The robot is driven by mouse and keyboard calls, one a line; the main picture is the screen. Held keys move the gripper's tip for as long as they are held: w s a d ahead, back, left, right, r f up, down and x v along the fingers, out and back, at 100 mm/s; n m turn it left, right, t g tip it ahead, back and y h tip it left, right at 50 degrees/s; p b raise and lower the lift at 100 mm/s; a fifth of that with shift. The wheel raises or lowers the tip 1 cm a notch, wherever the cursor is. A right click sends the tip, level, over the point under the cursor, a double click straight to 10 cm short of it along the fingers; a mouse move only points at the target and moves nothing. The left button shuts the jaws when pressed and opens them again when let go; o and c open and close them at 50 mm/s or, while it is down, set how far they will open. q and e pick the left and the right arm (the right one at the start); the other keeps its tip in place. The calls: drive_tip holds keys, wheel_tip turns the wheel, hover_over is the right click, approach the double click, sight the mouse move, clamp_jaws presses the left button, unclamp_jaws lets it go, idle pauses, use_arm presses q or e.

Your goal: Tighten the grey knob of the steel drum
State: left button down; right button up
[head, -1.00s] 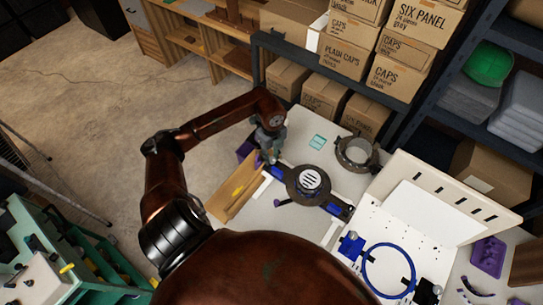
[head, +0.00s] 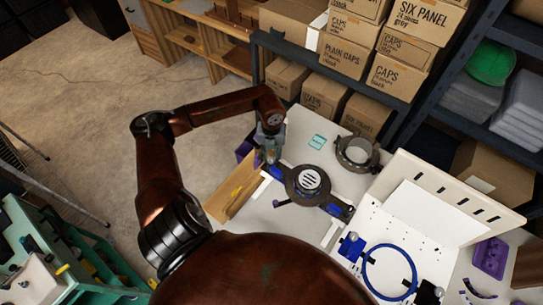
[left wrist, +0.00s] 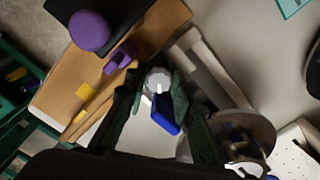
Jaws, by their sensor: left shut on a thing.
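The steel drum (head: 316,198) is a dark round body with a white striped disc on top and blue parts at its sides. It stands on the pale bench, and its metal side shows in the left wrist view (left wrist: 245,128). My left gripper (head: 271,156) points down at the drum's left. In the left wrist view, the grey knob (left wrist: 158,79) is a pale faceted disc between the two dark fingers of my left gripper (left wrist: 160,92), which is shut on it. A blue part (left wrist: 163,117) lies just below the knob. The knob is hidden in the head view. My right gripper is out of view.
A tan wooden tray (head: 232,198) lies close left of my gripper. A second metal ring (head: 357,152) and a teal card (head: 318,141) lie behind the drum. A white board (head: 430,215) with a blue hoop (head: 390,272) stands at right. Shelved boxes line the back.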

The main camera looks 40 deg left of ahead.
use_arm(q)
drive_tip(key=m+b, duration=0.1)
drive_tip(key=m, duration=0.4)
drive_tip(key=shift+w+d+m, duration=0.1)
drive_tip(key=shift+m, duration=0.2)
drive_tip(key=shift+m+b, duration=0.75)
drive_tip(key=shift+m, duration=1.05)
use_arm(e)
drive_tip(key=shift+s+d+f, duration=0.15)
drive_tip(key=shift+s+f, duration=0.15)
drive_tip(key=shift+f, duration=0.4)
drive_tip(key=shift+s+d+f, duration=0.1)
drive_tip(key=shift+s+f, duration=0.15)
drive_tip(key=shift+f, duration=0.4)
use_arm(q)
drive_tip(key=shift+r, duration=0.1)
drive_tip(key=c, duration=2.1)
unclamp_jaws()
drive_tip(key=o, duration=0.5)
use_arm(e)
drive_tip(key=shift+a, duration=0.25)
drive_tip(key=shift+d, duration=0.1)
